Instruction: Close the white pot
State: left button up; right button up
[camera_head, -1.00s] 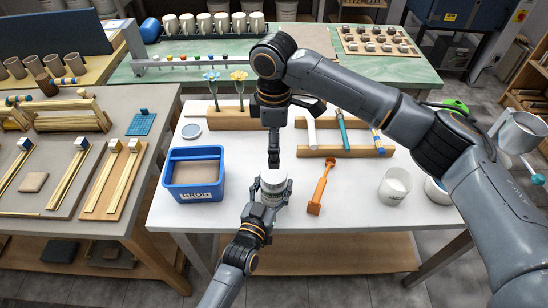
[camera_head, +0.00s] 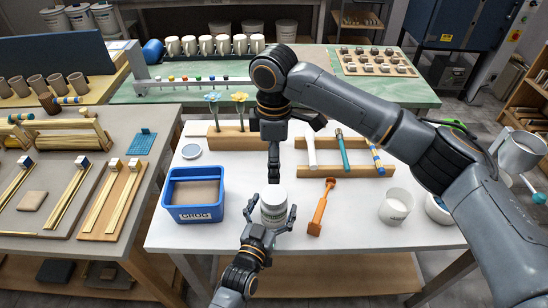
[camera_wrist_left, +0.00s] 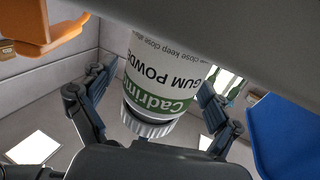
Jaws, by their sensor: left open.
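A white jar with a green label reading gum powder (camera_head: 273,213) stands upright near the front of the white table; in the left wrist view its label (camera_wrist_left: 165,75) appears upside down and its ribbed grey cap (camera_wrist_left: 148,125) shows. My left gripper (camera_head: 271,214) is open, with a finger on either side of the jar; the wrist view shows gaps beside it. My right gripper (camera_head: 274,172) points down just behind and above the jar; its fingers appear edge-on. An open white pot (camera_head: 396,205) stands at the table's right. A pale round disc (camera_head: 191,151), like a lid, lies at the back left.
A blue box (camera_head: 193,213) stands left of the jar, an orange tool (camera_head: 321,208) lies to its right. Wooden racks with tools (camera_head: 345,171) and flowers (camera_head: 228,137) line the back. Clear table lies between tool and pot.

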pick_arm(q)
jog(key=v, duration=1.2)
